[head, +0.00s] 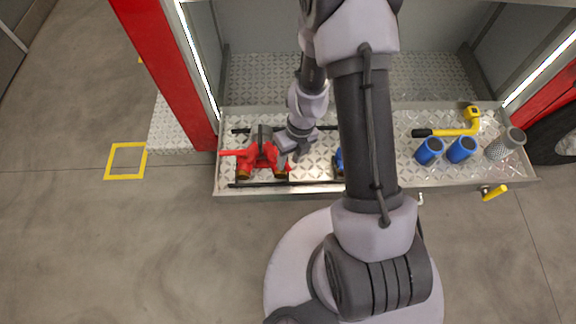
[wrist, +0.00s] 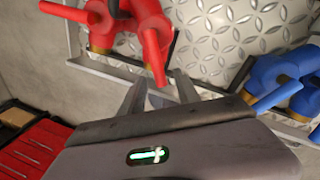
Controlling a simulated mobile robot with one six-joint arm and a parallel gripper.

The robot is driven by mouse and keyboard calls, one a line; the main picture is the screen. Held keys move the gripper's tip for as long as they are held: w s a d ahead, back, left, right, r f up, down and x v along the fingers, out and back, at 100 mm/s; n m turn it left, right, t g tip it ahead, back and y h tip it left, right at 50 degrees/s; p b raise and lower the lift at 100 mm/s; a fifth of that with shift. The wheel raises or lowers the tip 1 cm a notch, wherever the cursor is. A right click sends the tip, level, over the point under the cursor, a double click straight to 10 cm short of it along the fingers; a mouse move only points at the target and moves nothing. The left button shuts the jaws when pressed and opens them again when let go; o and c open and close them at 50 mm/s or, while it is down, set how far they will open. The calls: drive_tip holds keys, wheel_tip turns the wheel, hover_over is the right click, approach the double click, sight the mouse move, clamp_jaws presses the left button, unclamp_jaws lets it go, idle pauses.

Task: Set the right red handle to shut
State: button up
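Two red valves stand side by side at the left of the tray. The right red valve (head: 270,152) has a red handle (wrist: 154,57) that points down the wrist view, toward my gripper. The left red valve's handle (head: 231,152) points left. My gripper (head: 285,158) is just right of the right red valve. In the wrist view my gripper (wrist: 158,90) is open, with the handle's tip showing between its fingertips. I cannot tell whether either finger touches the handle.
A blue valve (wrist: 280,75) stands to the right, partly behind my arm in the head view. The patterned metal tray (head: 320,160) also holds blue cylinders (head: 429,150), a yellow tool (head: 455,131) and a grey strainer (head: 505,144). A red post (head: 170,70) rises at the left.

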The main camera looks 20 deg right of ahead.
drive_tip(key=shift+x, duration=0.75)
clamp_jaws()
idle(0.9)
